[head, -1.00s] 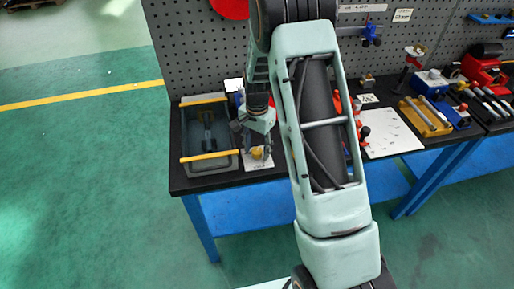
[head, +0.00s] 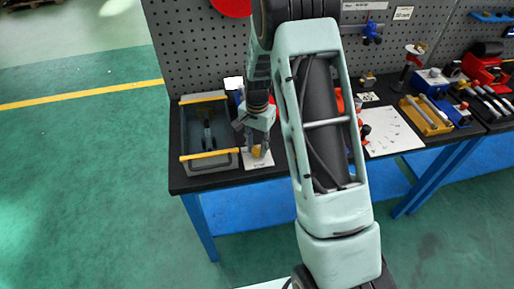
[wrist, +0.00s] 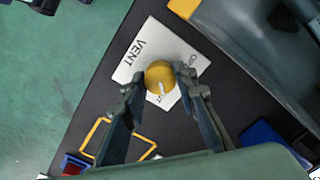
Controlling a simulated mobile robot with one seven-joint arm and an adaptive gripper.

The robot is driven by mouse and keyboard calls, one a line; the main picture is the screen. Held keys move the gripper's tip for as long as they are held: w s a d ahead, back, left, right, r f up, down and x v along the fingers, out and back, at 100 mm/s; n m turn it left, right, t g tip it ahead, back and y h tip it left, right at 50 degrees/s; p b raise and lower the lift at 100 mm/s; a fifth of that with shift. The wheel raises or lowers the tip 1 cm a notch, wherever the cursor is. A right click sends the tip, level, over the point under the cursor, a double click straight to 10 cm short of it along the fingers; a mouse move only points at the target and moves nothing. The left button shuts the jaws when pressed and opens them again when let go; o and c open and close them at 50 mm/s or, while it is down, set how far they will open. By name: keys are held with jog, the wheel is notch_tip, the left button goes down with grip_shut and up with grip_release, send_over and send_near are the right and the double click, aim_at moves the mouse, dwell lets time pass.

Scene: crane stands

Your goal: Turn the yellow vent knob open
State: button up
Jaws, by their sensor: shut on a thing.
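The yellow vent knob (wrist: 160,76) sits on a white plate (wrist: 140,52) printed "VENT" in the wrist view. A pale mark shows on the lower part of the knob's top. My gripper (wrist: 160,84) has one finger on each side of the knob and is shut on it. In the head view my gripper (head: 257,146) points down at the plate, and the knob (head: 257,152) is partly hidden behind the fingers. Part of the plate's print is too small or covered to read.
A grey bin (head: 208,132) with yellow-edged rims stands just left of the plate. The black table's front edge is close. A pegboard (head: 200,50) rises behind. A white board (head: 393,132) and a yellow tray (head: 426,115) lie to the right.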

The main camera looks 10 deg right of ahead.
aim_at(257, 149)
jog(key=n+b, duration=0.2)
jog(key=n, duration=0.2)
jog(key=shift+f, duration=0.1)
jog(key=n+b, duration=0.2)
jog(key=n, duration=0.2)
jog(key=shift+n, duration=0.4)
jog(key=n, duration=0.4)
jog(key=shift+n, duration=0.3)
jog(key=shift+n+b, duration=0.3)
jog(key=shift+n, duration=1.4)
jog(key=o, duration=1.2)
jog(key=shift+c, duration=0.2)
notch_tip(257, 149, up, 12)
